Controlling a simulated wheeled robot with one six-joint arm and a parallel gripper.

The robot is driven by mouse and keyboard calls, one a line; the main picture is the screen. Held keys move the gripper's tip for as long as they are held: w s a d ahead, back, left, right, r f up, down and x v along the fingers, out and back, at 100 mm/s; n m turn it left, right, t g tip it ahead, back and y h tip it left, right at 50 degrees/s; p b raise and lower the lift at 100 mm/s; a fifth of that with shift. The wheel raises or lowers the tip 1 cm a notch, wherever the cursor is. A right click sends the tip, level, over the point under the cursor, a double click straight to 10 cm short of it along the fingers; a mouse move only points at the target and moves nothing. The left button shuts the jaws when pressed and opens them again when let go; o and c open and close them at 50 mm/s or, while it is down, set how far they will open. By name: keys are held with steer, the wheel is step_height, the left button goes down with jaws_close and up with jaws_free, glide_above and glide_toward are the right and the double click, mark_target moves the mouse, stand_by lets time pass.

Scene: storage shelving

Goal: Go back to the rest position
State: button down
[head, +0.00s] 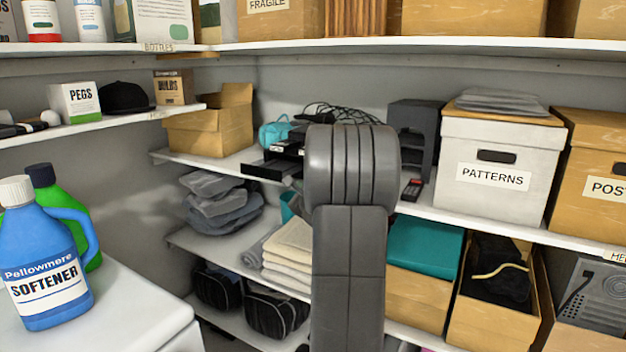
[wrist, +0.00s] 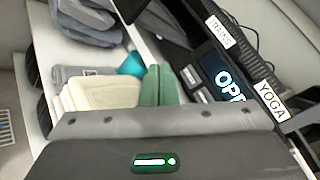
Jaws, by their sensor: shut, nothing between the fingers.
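In the head view my arm (head: 349,230) rises dark grey in front of the middle of the shelving. Its end is not visible there, and it covers part of the shelves behind it. In the wrist view the grey body of my gripper (wrist: 155,140) fills the bottom, with a green-lit panel on it. The gripper is shut with nothing held.
Folded cream towels (head: 288,250) and a teal-lidded box (head: 426,245) flank my arm on the lower shelf. A white PATTERNS box (head: 497,160) stands right. A blue softener bottle (head: 45,262) stands on a white surface (head: 120,305) at left.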

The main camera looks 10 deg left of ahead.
steer(key=shift+w, duration=0.15)
steer(key=shift+s+a, duration=0.25)
steer(key=shift+s, duration=0.4)
steer(key=shift+s+a, duration=0.2)
steer(key=shift+s, duration=0.4)
steer(key=shift+s+a, duration=0.25)
steer(key=shift+s, duration=0.4)
